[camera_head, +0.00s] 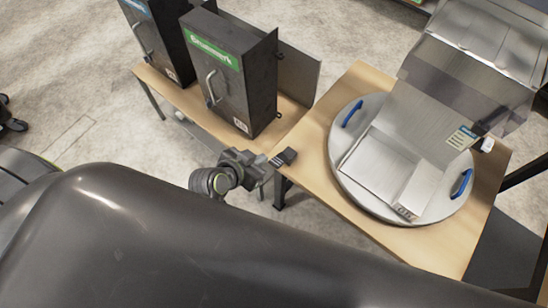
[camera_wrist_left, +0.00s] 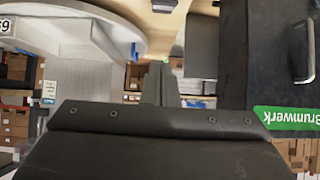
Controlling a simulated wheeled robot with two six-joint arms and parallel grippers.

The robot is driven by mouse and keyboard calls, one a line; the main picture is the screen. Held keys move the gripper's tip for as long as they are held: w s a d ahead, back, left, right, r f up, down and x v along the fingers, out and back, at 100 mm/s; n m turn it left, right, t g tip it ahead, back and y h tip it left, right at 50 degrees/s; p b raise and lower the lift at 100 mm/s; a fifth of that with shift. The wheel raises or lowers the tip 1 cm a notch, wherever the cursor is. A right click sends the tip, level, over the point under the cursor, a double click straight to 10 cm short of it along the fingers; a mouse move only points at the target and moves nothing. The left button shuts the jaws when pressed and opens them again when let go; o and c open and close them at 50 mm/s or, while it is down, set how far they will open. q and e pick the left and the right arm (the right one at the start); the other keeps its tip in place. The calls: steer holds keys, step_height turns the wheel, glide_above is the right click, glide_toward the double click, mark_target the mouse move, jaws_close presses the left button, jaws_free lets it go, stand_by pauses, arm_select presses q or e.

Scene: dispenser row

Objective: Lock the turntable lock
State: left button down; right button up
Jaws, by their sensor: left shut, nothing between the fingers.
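The round grey turntable (camera_head: 345,178) lies on a wooden table, with a blue handle (camera_head: 352,113) at its left and another blue handle (camera_head: 461,184) at its right. A silver sheet-metal dispenser (camera_head: 388,158) stands on it. A small white and black part (camera_head: 487,144) is at the turntable's right edge; I cannot tell whether it is the lock. My left gripper (camera_head: 284,157) is shut and empty, left of the turntable and apart from it. In the left wrist view its shut fingers (camera_wrist_left: 160,84) point toward the table, with the turntable (camera_wrist_left: 95,22) at upper left.
A gap separates this dispenser from the turntable. My large dark body part covers the foreground.

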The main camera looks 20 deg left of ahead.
arm_select(q)
glide_above(274, 164)
steer(key=w, duration=0.2)
steer(key=f, duration=0.6)
steer(key=shift+s+d+f, duration=0.2)
steer(key=shift+d+f, duration=0.15)
steer(key=shift+s+a+f, duration=0.15)
steer(key=shift+s+f, duration=0.15)
steer(key=shift+f, duration=0.3)
steer(key=shift+s+a+f, duration=0.1)
steer(key=shift+s+f, duration=0.2)
steer(key=shift+f, duration=0.3)
steer(key=shift+s+a+f, duration=0.1)
steer(key=shift+s+f, duration=0.2)
steer(key=shift+f, duration=0.2)
